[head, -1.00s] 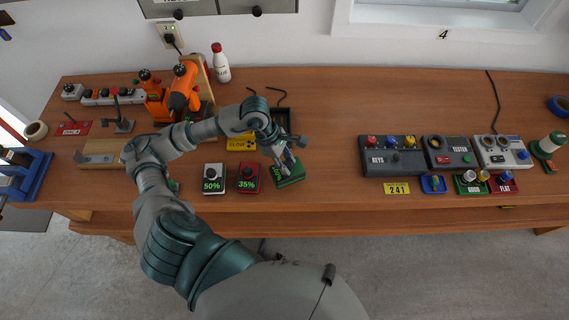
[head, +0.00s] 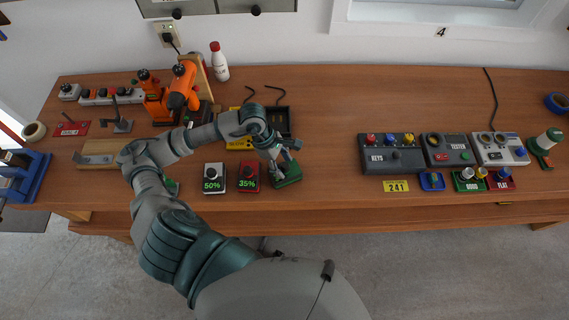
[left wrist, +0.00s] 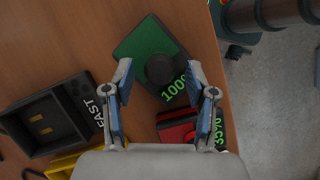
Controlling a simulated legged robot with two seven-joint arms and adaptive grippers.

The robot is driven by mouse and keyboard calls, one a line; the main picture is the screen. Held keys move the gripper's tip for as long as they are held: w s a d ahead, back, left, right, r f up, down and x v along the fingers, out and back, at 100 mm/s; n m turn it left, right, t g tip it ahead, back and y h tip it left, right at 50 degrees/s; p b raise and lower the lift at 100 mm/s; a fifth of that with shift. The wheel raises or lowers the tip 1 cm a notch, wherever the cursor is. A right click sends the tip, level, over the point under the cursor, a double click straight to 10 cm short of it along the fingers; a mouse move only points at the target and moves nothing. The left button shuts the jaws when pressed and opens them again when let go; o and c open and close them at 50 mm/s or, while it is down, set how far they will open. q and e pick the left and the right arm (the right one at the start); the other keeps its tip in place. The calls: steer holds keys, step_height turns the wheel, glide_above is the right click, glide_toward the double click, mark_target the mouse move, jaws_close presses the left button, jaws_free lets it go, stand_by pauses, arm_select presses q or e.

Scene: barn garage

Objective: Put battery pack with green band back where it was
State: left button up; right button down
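The battery pack with the green band (head: 288,178) lies on the bench top, right of the red pack, with its knob up. In the left wrist view the pack (left wrist: 140,47) shows a green top, a black knob and a "100%" label. My left gripper (head: 284,153) is just above it; in the wrist view the gripper (left wrist: 161,78) is open, with its fingers apart on either side of the knob. I cannot tell whether they touch the pack. The black FAST charger bay (left wrist: 62,112) looks empty; it stands behind the pack in the head view (head: 285,122). My right gripper is out of view.
A red 35% pack (head: 248,178) and a white 50% pack (head: 213,178) stand left of the green one. The yellow SLOW charger (head: 238,143) is behind them. An orange drill (head: 183,88) stands back left. The bench between the green pack and the KEYS box (head: 392,158) is clear.

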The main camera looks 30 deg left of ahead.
arm_select(q)
steer(key=shift+a, duration=0.25)
steer(key=shift+a+r, duration=0.15)
steer(key=v, duration=0.4)
steer(key=shift+w+a+r, duration=0.1)
steer(key=shift+w+r, duration=0.05)
steer(key=shift+r, duration=0.05)
steer(key=v, duration=0.7)
steer(key=shift+d+r+b, duration=0.2)
steer(key=shift+d+b, duration=0.05)
steer(key=shift+b, duration=0.1)
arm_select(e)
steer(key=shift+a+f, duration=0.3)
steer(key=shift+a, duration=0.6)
